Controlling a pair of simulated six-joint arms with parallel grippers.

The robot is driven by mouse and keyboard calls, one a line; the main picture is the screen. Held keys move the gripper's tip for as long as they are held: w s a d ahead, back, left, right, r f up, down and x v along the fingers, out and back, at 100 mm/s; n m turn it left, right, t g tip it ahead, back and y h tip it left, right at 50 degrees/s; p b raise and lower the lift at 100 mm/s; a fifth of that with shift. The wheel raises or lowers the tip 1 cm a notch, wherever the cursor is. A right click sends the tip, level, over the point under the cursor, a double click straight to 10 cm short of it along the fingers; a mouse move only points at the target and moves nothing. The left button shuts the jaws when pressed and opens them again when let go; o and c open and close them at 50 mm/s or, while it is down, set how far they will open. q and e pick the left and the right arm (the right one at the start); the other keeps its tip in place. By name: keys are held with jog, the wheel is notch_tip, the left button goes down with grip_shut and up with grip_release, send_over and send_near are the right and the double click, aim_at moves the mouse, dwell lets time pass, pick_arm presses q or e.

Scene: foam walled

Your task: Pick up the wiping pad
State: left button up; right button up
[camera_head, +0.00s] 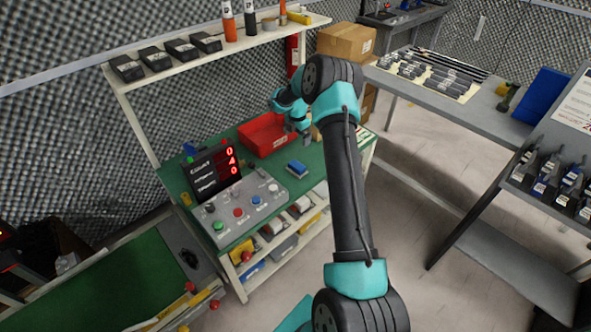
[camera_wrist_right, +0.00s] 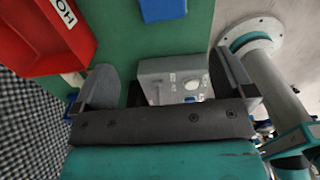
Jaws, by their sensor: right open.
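The wiping pad, a small blue block (camera_head: 297,167), lies on the green bench top between the red bin and the grey button panel. It also shows, cut off by the top edge, in the right wrist view (camera_wrist_right: 162,9). My right gripper (camera_head: 306,137) is above the bench, beside the red bin and farther back than the pad. In the right wrist view its two fingers (camera_wrist_right: 166,85) are spread wide with nothing between them. The pad is apart from the fingers. My left gripper is in neither view.
A red bin (camera_head: 265,136) stands at the back of the bench. The button panel (camera_head: 236,209) and a red-digit display (camera_head: 213,170) stand toward the front left. A shelf (camera_head: 210,54) with bottles and black boxes runs above the bench. A grey side table (camera_head: 450,102) is at right.

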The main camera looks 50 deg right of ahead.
send_near(297, 165)
jog(key=f, duration=0.5)
jog(key=shift+w+d+f, duration=0.15)
jog(key=shift+w+f, duration=0.05)
jog(key=shift+s+f, duration=0.2)
jog(key=shift+f, duration=2.4)
jog(key=shift+a, duration=0.2)
jog(key=c, duration=0.7)
jog(key=shift+c, duration=0.2)
jog(key=shift+r, duration=0.15)
